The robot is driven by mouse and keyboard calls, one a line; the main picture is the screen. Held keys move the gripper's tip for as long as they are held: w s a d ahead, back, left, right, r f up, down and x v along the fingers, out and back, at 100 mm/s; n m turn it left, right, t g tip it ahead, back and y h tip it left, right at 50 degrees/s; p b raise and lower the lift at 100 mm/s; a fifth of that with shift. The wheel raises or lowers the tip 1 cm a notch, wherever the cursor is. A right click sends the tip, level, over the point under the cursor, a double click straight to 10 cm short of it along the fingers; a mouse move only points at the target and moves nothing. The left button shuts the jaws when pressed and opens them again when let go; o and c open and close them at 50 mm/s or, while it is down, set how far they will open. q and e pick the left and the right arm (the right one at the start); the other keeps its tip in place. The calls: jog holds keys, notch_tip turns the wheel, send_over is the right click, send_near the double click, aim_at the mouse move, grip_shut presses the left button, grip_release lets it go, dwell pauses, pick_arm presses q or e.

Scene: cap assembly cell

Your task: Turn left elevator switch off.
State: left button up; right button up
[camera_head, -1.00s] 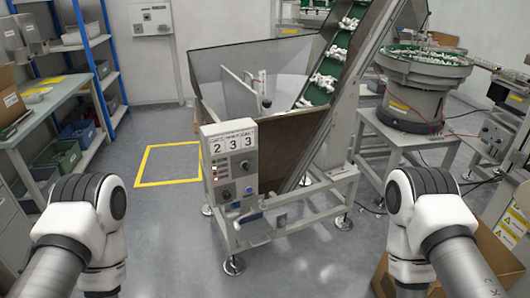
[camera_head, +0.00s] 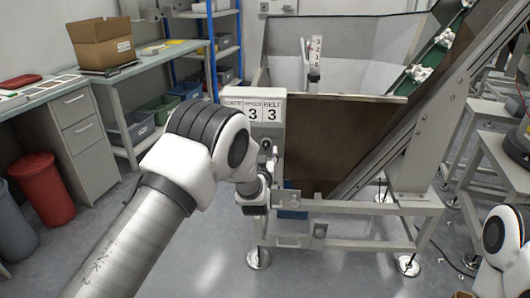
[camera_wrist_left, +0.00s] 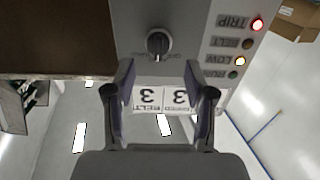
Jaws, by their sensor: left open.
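The control box (camera_head: 267,107) is on the front left corner of the hopper machine, with number cards on top; two show 3. My left arm hides much of its face. In the left wrist view, upside down, a dark round knob (camera_wrist_left: 158,43) sits on its grey panel (camera_wrist_left: 190,20). My left gripper (camera_head: 267,165) is close to the panel in the head view. In the left wrist view its two fingers (camera_wrist_left: 158,80) are open and empty, apart from the knob, which lies just beyond and between the fingertips. My right gripper is out of view.
TRIP (camera_wrist_left: 257,24) glows red and LOW (camera_wrist_left: 240,61) orange; the BELT and RUN lamps look dark. The hopper (camera_head: 345,140) and inclined conveyor (camera_head: 430,65) stand behind. A workbench (camera_head: 125,70) with a cardboard box (camera_head: 101,44) and a red bin (camera_head: 42,190) are left.

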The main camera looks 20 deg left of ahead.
aim_at(265, 146)
pick_arm(q)
jog(key=x, duration=0.3)
jog(key=shift+w+d+f, duration=0.15)
jog(key=shift+w, duration=0.35)
grip_shut()
jog(key=shift+n, duration=0.5)
jog(key=n, duration=0.1)
jog(key=n+b, duration=0.1)
jog(key=n, duration=0.1)
jog(key=shift+s+a+f+n+b, duration=0.1)
jog(key=shift+a+n+b, duration=0.15)
jog(key=shift+n+b, duration=0.05)
jog(key=n+b, duration=0.1)
jog(key=n, duration=0.3)
jog(key=shift+a, duration=0.1)
jog(key=shift+n, duration=0.3)
